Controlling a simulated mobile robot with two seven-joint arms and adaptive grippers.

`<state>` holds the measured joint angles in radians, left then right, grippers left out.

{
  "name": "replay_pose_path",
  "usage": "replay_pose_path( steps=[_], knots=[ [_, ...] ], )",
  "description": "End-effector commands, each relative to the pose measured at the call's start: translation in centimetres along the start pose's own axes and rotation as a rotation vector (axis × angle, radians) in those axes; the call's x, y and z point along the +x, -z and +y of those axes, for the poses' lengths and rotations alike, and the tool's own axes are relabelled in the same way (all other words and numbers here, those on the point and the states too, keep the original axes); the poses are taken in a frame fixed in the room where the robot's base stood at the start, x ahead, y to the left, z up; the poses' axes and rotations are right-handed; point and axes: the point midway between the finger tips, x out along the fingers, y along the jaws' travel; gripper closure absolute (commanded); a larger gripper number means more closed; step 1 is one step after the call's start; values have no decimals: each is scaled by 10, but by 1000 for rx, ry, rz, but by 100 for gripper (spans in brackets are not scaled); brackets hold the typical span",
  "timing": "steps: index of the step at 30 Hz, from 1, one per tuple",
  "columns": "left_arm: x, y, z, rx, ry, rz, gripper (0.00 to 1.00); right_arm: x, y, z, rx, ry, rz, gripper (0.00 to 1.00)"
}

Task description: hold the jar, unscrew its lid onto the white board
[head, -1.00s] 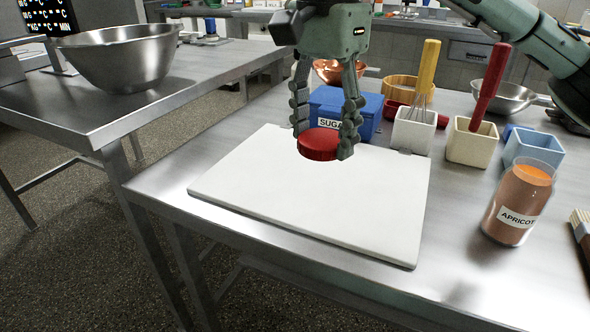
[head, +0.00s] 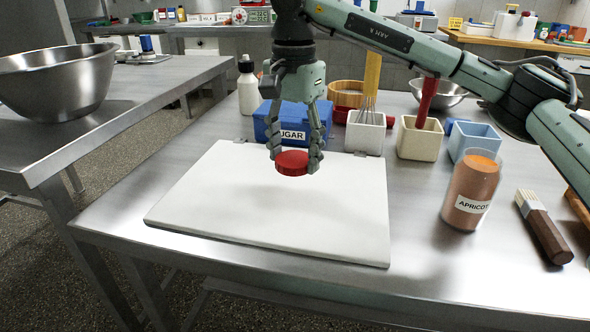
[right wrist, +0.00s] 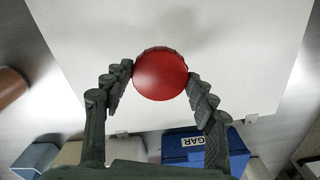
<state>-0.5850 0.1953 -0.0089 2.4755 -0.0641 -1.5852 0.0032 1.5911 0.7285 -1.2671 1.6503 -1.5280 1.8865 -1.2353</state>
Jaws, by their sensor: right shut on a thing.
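The glass jar labelled APRICOT (head: 469,195) stands upright on the metal table, right of the white board (head: 220,205). Its top is open and orange contents show inside. My right gripper (head: 294,160) is shut on the red lid (head: 292,167), holding it over the back part of the board. The lid looks a little above the surface. In the right wrist view, the round red lid (right wrist: 160,74) sits between the two fingertips, with the white board (right wrist: 240,45) behind it. My left gripper is not in view, and nothing holds the jar.
Behind the board stand a blue SUGAR box (head: 262,124), a white bottle (head: 248,88), a white pot with a whisk (head: 366,138), a cream pot (head: 420,140) and a blue pot (head: 474,140). A brush (head: 545,230) lies right of the jar. The board's front is clear.

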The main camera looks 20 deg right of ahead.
Motion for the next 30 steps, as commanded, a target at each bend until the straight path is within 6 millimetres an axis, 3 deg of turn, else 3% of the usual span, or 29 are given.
replay_pose_path(
  steps=[7, 14, 30],
  knots=[
    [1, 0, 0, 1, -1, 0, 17, 14, 10, -2, -1, -2, 1, 77],
    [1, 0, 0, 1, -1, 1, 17, 45, 10, -2, 0, -1, 1, 77],
    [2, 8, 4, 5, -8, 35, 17, 49, 9, -2, 0, 1, 1, 77]
  ],
)
